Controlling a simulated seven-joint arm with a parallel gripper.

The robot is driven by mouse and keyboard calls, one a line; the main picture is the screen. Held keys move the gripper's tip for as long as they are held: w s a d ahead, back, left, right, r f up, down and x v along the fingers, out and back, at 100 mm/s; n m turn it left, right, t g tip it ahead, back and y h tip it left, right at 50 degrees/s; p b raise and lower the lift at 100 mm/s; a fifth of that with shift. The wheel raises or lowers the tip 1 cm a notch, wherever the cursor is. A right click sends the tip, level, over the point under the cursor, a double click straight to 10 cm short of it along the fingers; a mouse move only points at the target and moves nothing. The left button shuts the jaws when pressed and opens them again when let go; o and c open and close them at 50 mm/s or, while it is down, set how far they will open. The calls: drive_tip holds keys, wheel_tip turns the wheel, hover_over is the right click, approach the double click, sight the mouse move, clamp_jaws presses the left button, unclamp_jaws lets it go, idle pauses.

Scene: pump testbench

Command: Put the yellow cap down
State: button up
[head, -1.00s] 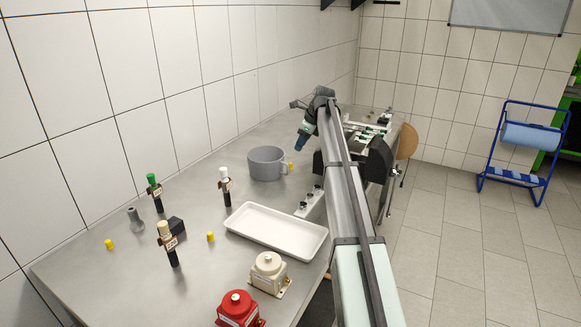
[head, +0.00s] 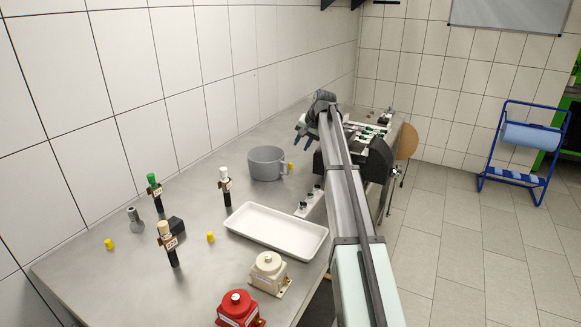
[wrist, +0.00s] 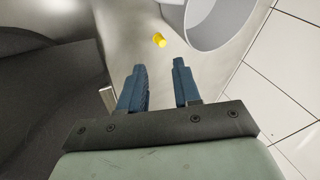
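A small yellow cap (wrist: 159,40) lies on the grey bench beside the grey mug (wrist: 214,22) in the wrist view. In the head view my gripper (head: 302,145) is above the bench, behind the cap. Two other yellow caps, a middle one (head: 210,237) and a left one (head: 109,244), stand on the bench.
A white tray (head: 276,231) lies in front of the mug. Upright dark holders with white (head: 226,187), green (head: 154,192) and beige (head: 168,243) tops stand to the left. Beige (head: 268,274) and red (head: 238,310) housings are at the front. The tiled wall borders the bench.

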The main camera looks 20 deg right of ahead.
sight(291, 163)
drive_tip(key=w+f+n, duration=0.2)
drive_tip(key=f+n, duration=0.1)
drive_tip(key=f, duration=0.1)
drive_tip(key=w+a+f+n, duration=0.1)
drive_tip(key=w+f+n, duration=0.1)
drive_tip(key=f+n, duration=0.1)
drive_tip(key=w+a+f+n, duration=0.1)
drive_tip(key=w+f+n, duration=0.2)
drive_tip(key=f+n, duration=0.1)
drive_tip(key=shift+w+a+f+n+t, duration=0.1)
drive_tip(key=shift+f+n+t, duration=0.25)
drive_tip(key=shift+n, duration=0.35)
idle(0.4)
drive_tip(key=shift+c, duration=0.2)
clamp_jaws()
